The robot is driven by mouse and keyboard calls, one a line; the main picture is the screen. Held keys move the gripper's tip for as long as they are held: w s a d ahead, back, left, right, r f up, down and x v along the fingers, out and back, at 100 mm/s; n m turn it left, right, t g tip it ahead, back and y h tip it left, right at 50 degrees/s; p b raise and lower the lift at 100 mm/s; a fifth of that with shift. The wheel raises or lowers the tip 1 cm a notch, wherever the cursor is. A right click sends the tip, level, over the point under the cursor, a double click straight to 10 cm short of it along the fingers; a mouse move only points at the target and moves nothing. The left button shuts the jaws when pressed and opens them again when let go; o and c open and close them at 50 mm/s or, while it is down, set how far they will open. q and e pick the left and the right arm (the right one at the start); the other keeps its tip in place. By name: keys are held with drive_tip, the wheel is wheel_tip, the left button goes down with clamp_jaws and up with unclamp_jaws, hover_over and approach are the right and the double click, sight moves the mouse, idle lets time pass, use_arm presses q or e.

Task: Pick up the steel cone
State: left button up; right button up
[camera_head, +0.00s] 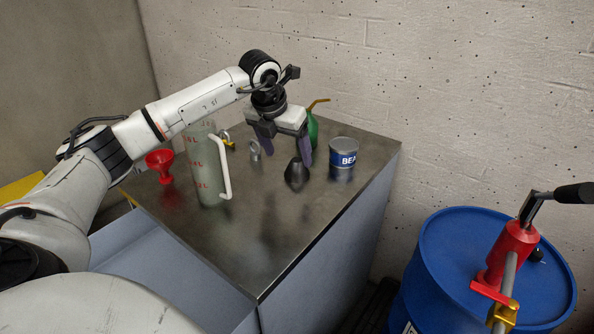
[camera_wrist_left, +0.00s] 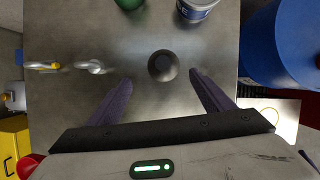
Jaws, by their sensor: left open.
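The dark steel cone (camera_head: 297,174) stands on the steel-topped table in the head view, tapering toward its top. In the left wrist view the cone (camera_wrist_left: 162,66) shows from above as a dark round shape, just beyond the fingertips and roughly centred between them. My left gripper (camera_head: 287,150) is open and empty, with its purple fingers pointing down above and beside the cone. In the wrist view the left gripper (camera_wrist_left: 158,80) has its fingers wide apart, with nothing between them. Whether a finger touches the cone cannot be told. My right gripper is not in view.
On the tabletop (camera_head: 250,240) a blue-labelled can (camera_head: 342,160) stands right of the cone, with a green oil can (camera_head: 313,128) behind. A clear measuring jug (camera_head: 207,175), red funnel (camera_head: 160,165) and metal fittings (camera_head: 254,150) stand left. A blue drum (camera_head: 450,240) is at right. The front tabletop is clear.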

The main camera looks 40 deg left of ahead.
sight(294, 165)
use_arm(q)
drive_tip(key=shift+d+p+x, duration=0.15)
drive_tip(key=shift+p+x, duration=0.05)
drive_tip(key=shift+x, duration=1.4)
drive_tip(key=shift+d+p+x, duration=0.15)
drive_tip(key=shift+p+x, duration=0.05)
drive_tip(key=shift+x, duration=1.35)
drive_tip(key=shift+w+r, duration=0.1)
drive_tip(key=c, duration=1.4)
